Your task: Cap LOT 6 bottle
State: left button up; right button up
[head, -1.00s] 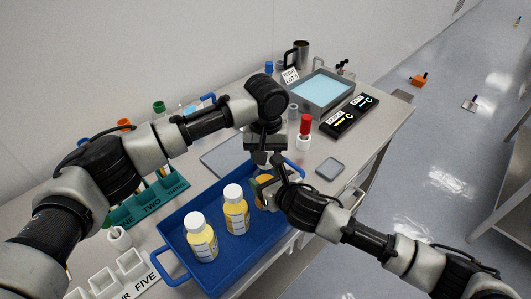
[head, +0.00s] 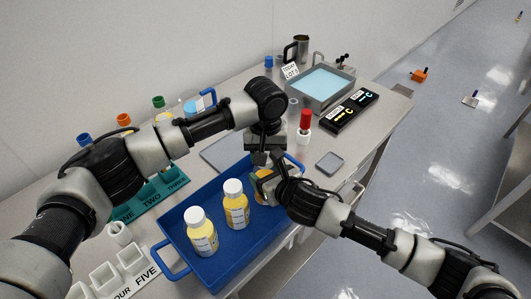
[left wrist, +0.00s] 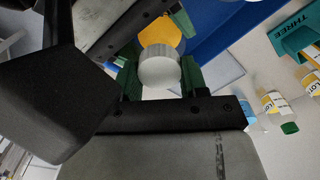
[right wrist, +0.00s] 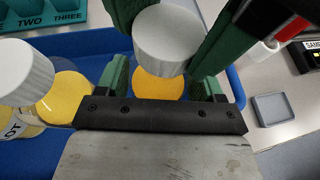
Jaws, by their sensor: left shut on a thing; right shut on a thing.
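My left gripper (left wrist: 160,78) is shut on a white ribbed cap (left wrist: 160,72); the cap also shows in the right wrist view (right wrist: 168,40). My right gripper (right wrist: 160,88) is shut on a yellow bottle (right wrist: 158,84) that has no cap of its own. The held bottle's LOT number is hidden. The cap is over the bottle's top; I cannot tell whether they touch. In the head view the left gripper (head: 262,157) is just above the right gripper (head: 268,182), over the tray's far end. Two white-capped yellow bottles (head: 201,232) (head: 236,206) stand in the blue tray (head: 178,238).
A green rack (head: 150,200) and a white rack (head: 125,272) stand at the left. A red-capped tube (head: 305,124), a grey dish (head: 329,163), a grey blue-filled bath (head: 320,88) and a black display (head: 350,110) are at the back right.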

pick_arm(q)
jog(key=shift+f, duration=0.5)
pick_arm(e)
jog(key=c, duration=0.5)
pick_arm(q)
jog(key=m, duration=0.3)
jog(key=shift+d, duration=0.1)
pick_arm(e)
jog(key=shift+o, duration=0.2)
pick_arm(q)
jog(key=o, duration=0.9)
